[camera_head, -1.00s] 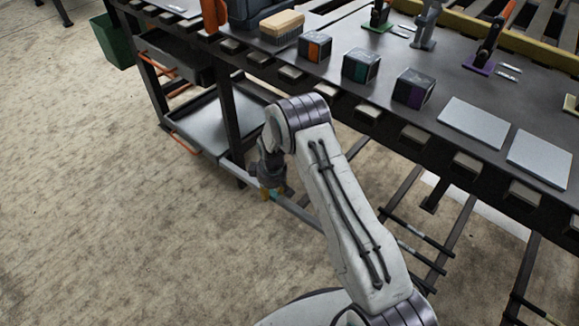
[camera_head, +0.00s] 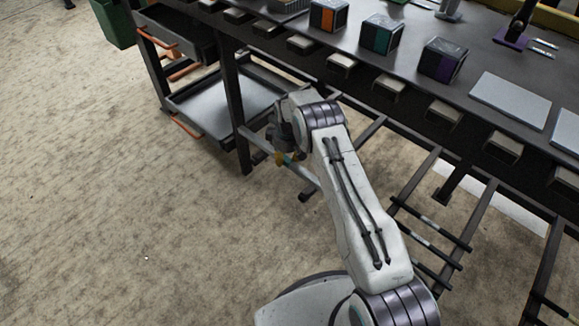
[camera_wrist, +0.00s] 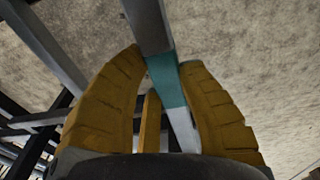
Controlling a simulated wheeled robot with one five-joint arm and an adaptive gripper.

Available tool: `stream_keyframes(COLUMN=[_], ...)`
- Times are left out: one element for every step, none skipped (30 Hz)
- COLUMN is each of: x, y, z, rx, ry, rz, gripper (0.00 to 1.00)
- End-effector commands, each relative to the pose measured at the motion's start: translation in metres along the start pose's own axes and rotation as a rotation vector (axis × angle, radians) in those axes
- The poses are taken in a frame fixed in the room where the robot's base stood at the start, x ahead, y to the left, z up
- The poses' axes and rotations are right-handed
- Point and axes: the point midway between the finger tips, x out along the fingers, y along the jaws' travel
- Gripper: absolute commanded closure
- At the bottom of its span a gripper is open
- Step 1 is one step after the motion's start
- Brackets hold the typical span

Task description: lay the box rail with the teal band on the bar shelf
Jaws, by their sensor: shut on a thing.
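The box rail is a grey square bar with a teal band (camera_wrist: 165,82), seen close up in the wrist view. My gripper (camera_wrist: 163,75) has yellow ribbed fingers shut on it at the band, one on each side. In the head view my gripper (camera_head: 287,158) is low in front of the bench, and the grey rail (camera_head: 306,174) sticks out past it, tilted in the picture. The bar shelf (camera_head: 480,212) is the set of dark bars under the bench to the right. Dark rods with pale bands (camera_head: 432,222) lie across it. My gripper is left of the shelf, apart from it.
The dark bench top (camera_head: 440,85) overhangs the shelf and carries blocks with orange (camera_head: 328,15), teal (camera_head: 383,35) and purple (camera_head: 442,60) faces. A bench leg (camera_head: 236,105) and a lower tray (camera_head: 215,105) stand behind my gripper. The floor at left is clear.

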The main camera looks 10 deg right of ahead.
Motion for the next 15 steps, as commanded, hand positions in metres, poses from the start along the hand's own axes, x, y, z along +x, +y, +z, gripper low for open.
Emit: stream_keyframes(x=[0.01, 0.011, 0.013, 0.014, 0.015, 0.016, 0.017, 0.017, 0.018, 0.018, 0.018, 0.018, 0.018, 0.018, 0.018], y=[0.006, 0.009, 0.012, 0.013, 0.015, 0.018, 0.019, 0.02, 0.022, 0.023, 0.023, 0.024, 0.025, 0.025, 0.025], z=[-0.002, -0.003, -0.004, -0.004, -0.005, -0.006, -0.006, -0.007, -0.007, -0.007, -0.007, -0.007, -0.008, -0.008, -0.008], rx=[0.002, 0.002, 0.002, 0.002, 0.001, 0.001, 0.0, 0.0, 0.0, 0.0, 0.0, 0.0, 0.0, 0.0, 0.0], ry=[0.004, 0.004, 0.004, 0.003, 0.004, 0.002, 0.003, 0.003, 0.002, 0.002, 0.002, 0.001, 0.001, 0.001, 0.0], rz=[0.004, 0.004, 0.004, 0.004, 0.005, 0.004, 0.005, 0.005, 0.005, 0.005, 0.005, 0.005, 0.004, 0.004, 0.004], gripper=[1.0, 1.0, 1.0, 1.0, 1.0, 1.0, 1.0, 1.0, 1.0, 1.0, 1.0, 1.0, 1.0, 1.0, 1.0])
